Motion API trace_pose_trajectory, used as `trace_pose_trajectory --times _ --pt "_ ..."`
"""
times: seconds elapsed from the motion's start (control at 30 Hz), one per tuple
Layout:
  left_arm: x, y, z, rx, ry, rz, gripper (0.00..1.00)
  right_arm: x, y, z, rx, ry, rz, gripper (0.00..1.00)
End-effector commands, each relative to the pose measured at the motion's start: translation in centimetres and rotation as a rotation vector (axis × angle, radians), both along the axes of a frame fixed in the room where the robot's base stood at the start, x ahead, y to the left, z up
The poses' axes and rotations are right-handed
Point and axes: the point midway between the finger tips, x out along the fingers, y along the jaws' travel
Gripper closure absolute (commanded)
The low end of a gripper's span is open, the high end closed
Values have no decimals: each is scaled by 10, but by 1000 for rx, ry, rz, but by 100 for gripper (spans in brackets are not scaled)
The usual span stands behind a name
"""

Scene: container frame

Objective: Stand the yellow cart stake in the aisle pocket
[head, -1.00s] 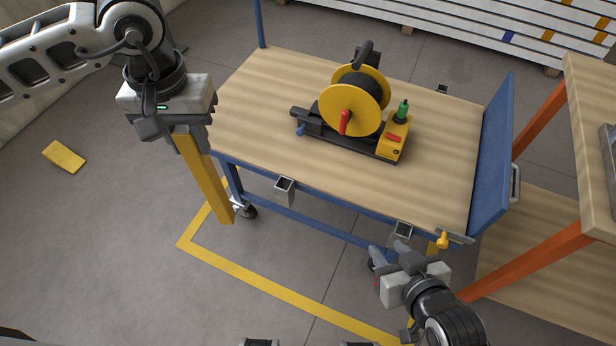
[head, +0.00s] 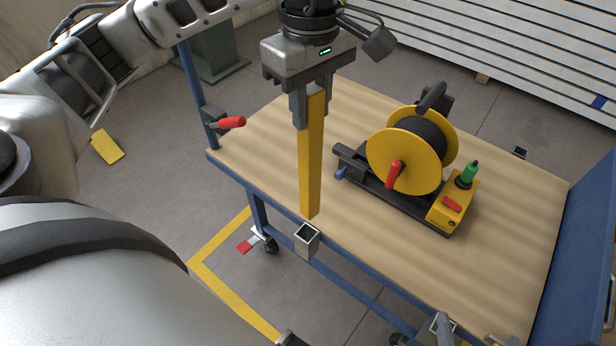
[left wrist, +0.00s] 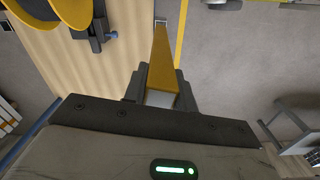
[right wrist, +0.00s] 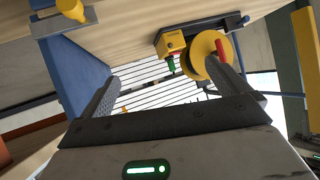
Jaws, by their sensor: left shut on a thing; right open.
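The yellow stake (head: 311,160) hangs near upright from my left gripper (head: 313,110), which is shut on its upper end. The stake's lower end shows just above a square grey pocket (head: 306,240) on the cart's near side edge. A small gap shows between them in the head view, and the stake is not in the pocket. In the left wrist view the stake (left wrist: 159,65) runs away from the fingers towards the pocket (left wrist: 160,20). My right gripper (right wrist: 167,62) is open and empty in the right wrist view; at most a finger shows at the head view's bottom edge.
The cart deck (head: 260,150) carries a yellow cable reel (head: 400,160) with a yellow and green control box (head: 455,205), right of the stake. A blue post with a red-handled clamp (head: 230,123) stands at the cart's left corner. A blue end panel (head: 580,270) bounds the right.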

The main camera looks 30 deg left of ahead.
Motion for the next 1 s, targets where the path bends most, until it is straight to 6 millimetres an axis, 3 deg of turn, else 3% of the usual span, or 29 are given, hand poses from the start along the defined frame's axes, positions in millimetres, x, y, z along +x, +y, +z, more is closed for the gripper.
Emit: trace_pose_trajectory --times 0.1,0.23,0.6,0.7,1.0 --pt "-2 5 -5 1 -1 135 100 0 1 -6 10 -9 -1 0" --pt "-4 6 -18 1 4 187 100 0 1 -9 13 -15 -1 0" --pt "-4 7 -109 2 3 188 100 1 2 -17 11 -34 3 0" --pt "-4 7 -126 3 1 188 100 1 2 -17 11 -37 3 0" --pt "-4 7 -150 3 1 186 100 0 3 -17 12 -38 7 0"
